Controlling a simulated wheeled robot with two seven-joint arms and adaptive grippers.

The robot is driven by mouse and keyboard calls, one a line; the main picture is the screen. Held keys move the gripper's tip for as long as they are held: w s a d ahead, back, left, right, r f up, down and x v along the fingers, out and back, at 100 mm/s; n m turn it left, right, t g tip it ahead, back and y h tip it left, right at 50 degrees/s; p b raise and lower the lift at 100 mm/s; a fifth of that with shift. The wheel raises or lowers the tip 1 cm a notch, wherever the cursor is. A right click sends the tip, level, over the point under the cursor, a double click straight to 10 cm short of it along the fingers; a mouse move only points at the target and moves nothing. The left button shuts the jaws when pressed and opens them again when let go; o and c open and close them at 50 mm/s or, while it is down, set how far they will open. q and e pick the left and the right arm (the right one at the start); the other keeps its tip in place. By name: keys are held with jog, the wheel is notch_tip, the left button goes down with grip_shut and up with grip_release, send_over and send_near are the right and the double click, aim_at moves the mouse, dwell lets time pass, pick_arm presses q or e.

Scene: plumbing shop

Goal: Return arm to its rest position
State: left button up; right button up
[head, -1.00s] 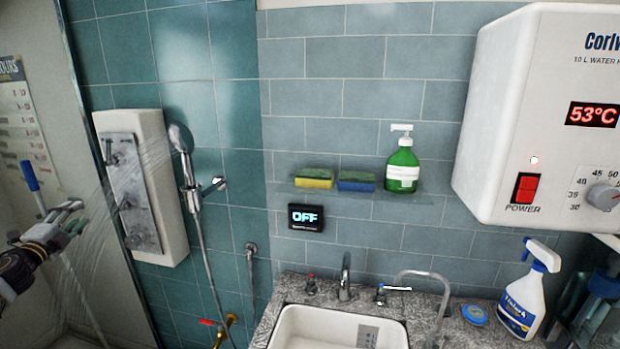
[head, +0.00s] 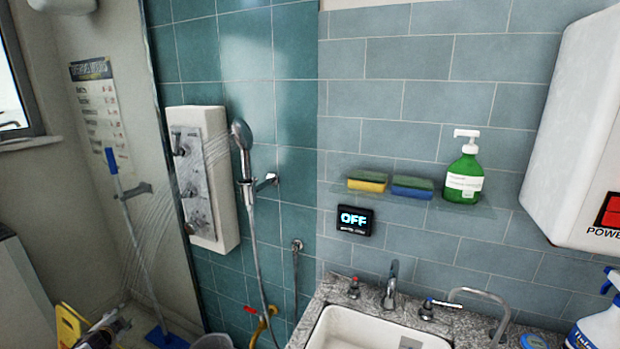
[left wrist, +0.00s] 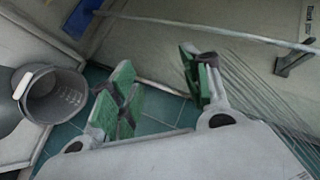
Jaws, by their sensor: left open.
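My left gripper (head: 112,328) shows at the bottom left edge of the head view, low and partly cut off by the frame. In the left wrist view its two green-padded fingers (left wrist: 160,90) stand apart with nothing between them. Floor tiles and a wall show past the fingertips. My right gripper is in neither view.
A blue-handled mop (head: 128,215) leans by the left wall, near running shower water. A grey bucket (left wrist: 62,100) stands left of the fingers in the wrist view. The shower panel (head: 197,185), sink (head: 345,325) and white heater (head: 585,120) are further right.

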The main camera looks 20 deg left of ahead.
pick_arm(q)
jog(key=s+d+f+n+g+h, duration=0.1)
jog(key=s+d+f+g, duration=0.1)
jog(key=s+d+f, duration=0.65)
jog(key=s+d+f+n+g+h, duration=0.15)
jog(key=s+d+f, duration=0.35)
jog(key=f, duration=0.7)
jog(key=s+d+f+g+h, duration=0.1)
jog(key=s+d+f+g, duration=0.2)
jog(key=s+d+f, duration=0.5)
jog(key=s+d+f+g+h, duration=0.1)
jog(key=s+d+f+h, duration=0.1)
jog(key=s+d+f, duration=0.85)
jog(key=s+d+f+h, duration=0.1)
jog(key=d+f, duration=0.1)
jog(key=d, duration=0.9)
jog(key=d+f+h+p, duration=0.1)
jog(key=d, duration=1)
jog(key=shift+s+d+f, duration=0.2)
jog(key=shift+s+f, duration=0.15)
jog(key=shift+f, duration=0.05)
jog(key=shift+s+g, duration=0.1)
jog(key=shift+g, duration=0.15)
